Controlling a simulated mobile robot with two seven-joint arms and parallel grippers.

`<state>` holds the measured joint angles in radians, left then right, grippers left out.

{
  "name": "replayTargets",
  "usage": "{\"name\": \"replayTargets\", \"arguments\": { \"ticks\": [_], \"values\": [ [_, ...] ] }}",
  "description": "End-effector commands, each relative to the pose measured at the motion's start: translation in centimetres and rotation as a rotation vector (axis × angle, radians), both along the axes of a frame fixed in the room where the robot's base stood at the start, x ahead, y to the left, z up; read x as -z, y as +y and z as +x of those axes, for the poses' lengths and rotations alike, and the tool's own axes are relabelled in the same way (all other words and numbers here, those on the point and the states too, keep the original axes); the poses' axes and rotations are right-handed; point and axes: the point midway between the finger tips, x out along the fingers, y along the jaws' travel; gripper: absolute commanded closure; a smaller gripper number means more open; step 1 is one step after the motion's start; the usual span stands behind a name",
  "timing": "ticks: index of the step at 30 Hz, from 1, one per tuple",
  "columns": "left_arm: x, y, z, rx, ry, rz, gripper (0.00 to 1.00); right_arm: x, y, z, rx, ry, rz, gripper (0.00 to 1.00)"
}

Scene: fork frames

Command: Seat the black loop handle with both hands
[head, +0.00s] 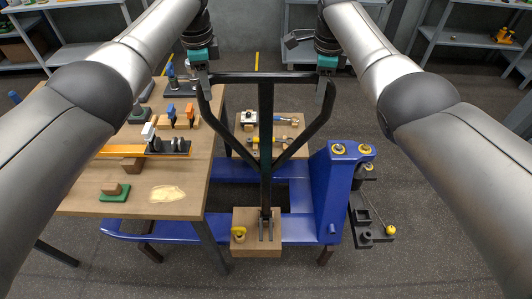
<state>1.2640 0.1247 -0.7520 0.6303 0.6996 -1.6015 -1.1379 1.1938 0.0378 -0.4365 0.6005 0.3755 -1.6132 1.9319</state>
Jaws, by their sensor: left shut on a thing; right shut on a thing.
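The black loop handle (266,115) stands upright in the middle of the head view, with its top bar level and its side bars slanting inward to a central shaft. My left gripper (205,84) is shut on its upper left corner. My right gripper (322,85) is shut on its upper right corner. The shaft's lower end meets a dark forked bracket (266,231) over a wooden block (246,250). I cannot tell whether the end is inside the bracket or just above or in front of it.
A blue frame (333,195) with yellow rings stands right of the handle. A wooden table (140,205) with tools is on the left. A small wooden board (287,130) with parts lies behind the handle. Grey shelves (455,42) line the back.

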Motion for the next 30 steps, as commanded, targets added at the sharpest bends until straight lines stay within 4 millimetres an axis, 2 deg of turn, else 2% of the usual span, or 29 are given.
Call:
{"name": "replayTargets", "arguments": {
  "ticks": [30],
  "values": [
    [-5.2, -0.1, 0.1, 0.005, -0.007, 0.001, 1.0, -5.3, 0.0, 0.2, 0.002, -0.008, 0.0, 1.0]
  ]
}}
